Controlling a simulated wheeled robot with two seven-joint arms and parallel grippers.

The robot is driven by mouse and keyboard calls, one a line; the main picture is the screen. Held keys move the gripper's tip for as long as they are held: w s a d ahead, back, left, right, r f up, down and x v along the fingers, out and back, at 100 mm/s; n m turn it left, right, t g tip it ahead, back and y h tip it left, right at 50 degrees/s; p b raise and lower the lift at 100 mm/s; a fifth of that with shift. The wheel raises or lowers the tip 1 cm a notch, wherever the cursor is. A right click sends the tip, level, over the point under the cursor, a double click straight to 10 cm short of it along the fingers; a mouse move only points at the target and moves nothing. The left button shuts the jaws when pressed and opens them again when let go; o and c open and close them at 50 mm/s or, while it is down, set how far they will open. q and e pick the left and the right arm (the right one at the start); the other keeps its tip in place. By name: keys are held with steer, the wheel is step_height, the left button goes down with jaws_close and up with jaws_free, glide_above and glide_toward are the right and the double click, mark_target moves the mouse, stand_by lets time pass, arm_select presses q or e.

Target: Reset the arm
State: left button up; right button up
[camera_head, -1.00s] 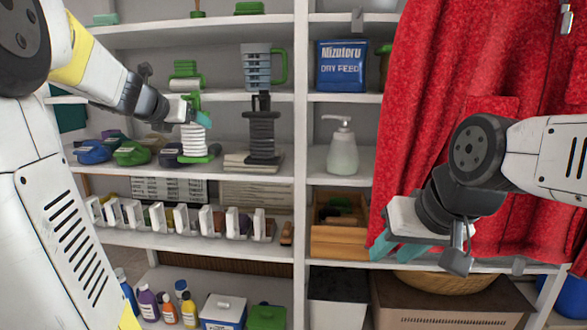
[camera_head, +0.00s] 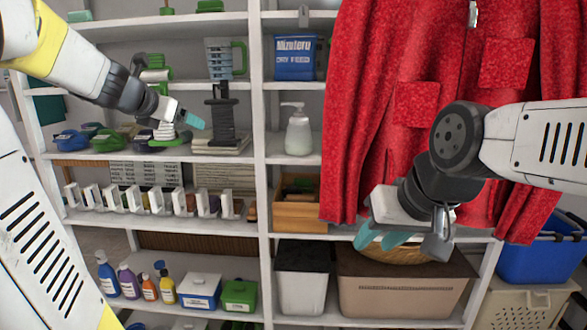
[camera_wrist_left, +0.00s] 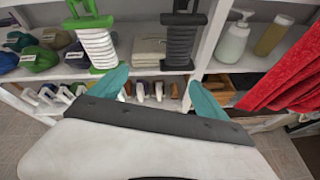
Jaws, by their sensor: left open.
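My left gripper (camera_head: 194,120) reaches in from the left in front of the upper middle shelf. In the left wrist view its two teal fingers (camera_wrist_left: 158,90) stand wide apart with nothing between them. Beyond them are a white-and-green spool (camera_wrist_left: 97,40) and a dark grey spool (camera_wrist_left: 183,40) on the shelf.
A white shelf unit (camera_head: 256,150) fills the back. It holds a white pump bottle (camera_head: 298,132), a blue feed box (camera_head: 295,58), and bins below. A red cloth (camera_head: 372,110) hangs at the right. A blue basket (camera_head: 540,255) stands at the lower right.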

arm_select(q)
steer(key=s+d+f+m+g+h, duration=0.2)
steer(key=s+d+f+m+g, duration=0.35)
steer(key=s+d+m, duration=1)
steer(key=s+a+f+m+g+y, duration=0.1)
steer(key=s+f+m, duration=0.9)
steer(key=m, duration=0.7)
steer(key=shift+s, duration=0.85)
